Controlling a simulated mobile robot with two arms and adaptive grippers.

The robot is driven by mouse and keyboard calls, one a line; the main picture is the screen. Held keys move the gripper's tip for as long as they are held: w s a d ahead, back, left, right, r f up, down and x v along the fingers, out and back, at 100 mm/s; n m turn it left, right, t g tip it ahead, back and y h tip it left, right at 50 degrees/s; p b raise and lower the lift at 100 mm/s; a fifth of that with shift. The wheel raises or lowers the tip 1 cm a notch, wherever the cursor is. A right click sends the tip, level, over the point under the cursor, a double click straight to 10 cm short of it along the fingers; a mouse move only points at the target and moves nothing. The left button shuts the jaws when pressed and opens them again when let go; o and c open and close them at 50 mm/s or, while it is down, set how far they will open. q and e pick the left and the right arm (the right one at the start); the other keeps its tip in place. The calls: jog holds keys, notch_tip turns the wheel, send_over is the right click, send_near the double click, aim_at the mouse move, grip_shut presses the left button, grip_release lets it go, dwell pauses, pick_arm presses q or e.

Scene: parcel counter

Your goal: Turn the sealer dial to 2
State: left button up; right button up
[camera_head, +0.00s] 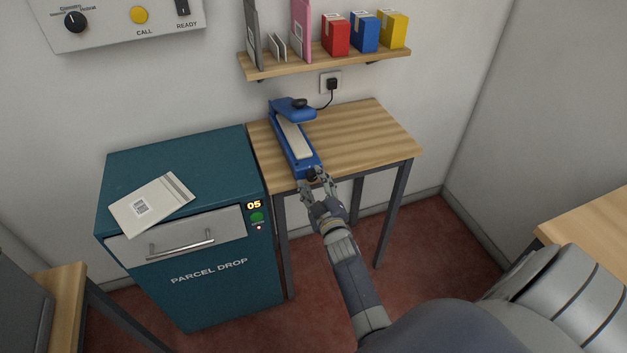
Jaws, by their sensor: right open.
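A blue sealer (284,131) with a pale strip along its top stands on the left part of a small wooden table (372,135). A dark dial (312,174) sits at its near end and is partly hidden by my gripper. The dial's setting is too small to read. My right gripper (316,181) is open at the near end of the sealer, with its fingertips close around the dial. Whether the fingers touch the dial cannot be told. My left gripper is not in view.
A teal parcel drop cabinet (217,285) stands left of the table, with a white parcel (150,203) on top. A wall shelf (325,60) with boxes hangs above. A control panel (115,24) is at upper left. The table's right part is clear.

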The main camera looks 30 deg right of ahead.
jog(key=shift+s+r, duration=0.1)
jog(key=shift+s, duration=0.05)
jog(key=shift+c, duration=1.1)
jog(key=c, duration=0.8)
jog(key=shift+m, duration=0.3)
jog(key=shift+c, duration=0.2)
jog(key=shift+m+p, duration=0.4)
jog(key=shift+m, duration=0.1)
jog(key=m+p, duration=0.1)
jog(key=m, duration=0.1)
jog(key=shift+r+m, duration=0.15)
jog(key=shift+m, duration=0.15)
jog(key=m, duration=0.2)
jog(key=shift+m+p, duration=0.3)
pick_arm(q)
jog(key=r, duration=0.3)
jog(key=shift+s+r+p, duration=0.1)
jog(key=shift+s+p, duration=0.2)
jog(key=shift+p, duration=0.05)
pick_arm(e)
jog(key=m, duration=0.4)
jog(key=shift+d+m+y, duration=0.1)
jog(key=shift+m+y, duration=0.2)
